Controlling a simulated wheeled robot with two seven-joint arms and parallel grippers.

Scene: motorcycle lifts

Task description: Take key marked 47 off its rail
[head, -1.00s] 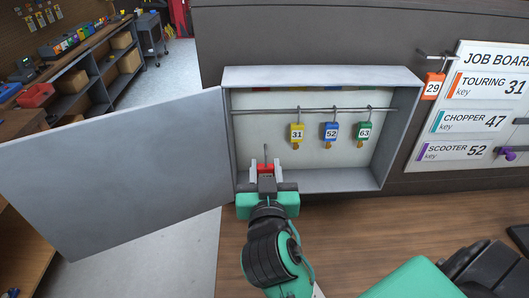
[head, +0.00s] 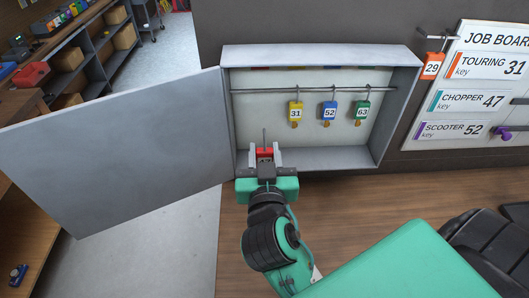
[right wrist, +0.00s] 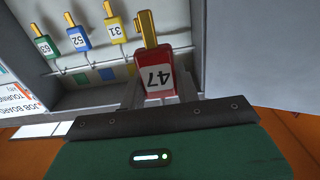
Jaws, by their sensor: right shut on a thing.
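The red key tag marked 47 (head: 264,153) is between the fingers of my right gripper (head: 265,160), which is shut on it. In the head view its thin hook stands up above it, clear of the rail (head: 310,90). In the right wrist view the red tag (right wrist: 154,76) shows its number upside down, with a yellow key part at its top end. My right gripper is at the lower left front of the open grey cabinet (head: 400,110). My left gripper is not in view.
A yellow tag 31 (head: 295,112), blue tag 52 (head: 329,112) and green tag 63 (head: 362,110) hang on the rail. The cabinet door (head: 120,150) stands open to the left. An orange tag 29 (head: 431,66) hangs beside the job board (head: 485,90).

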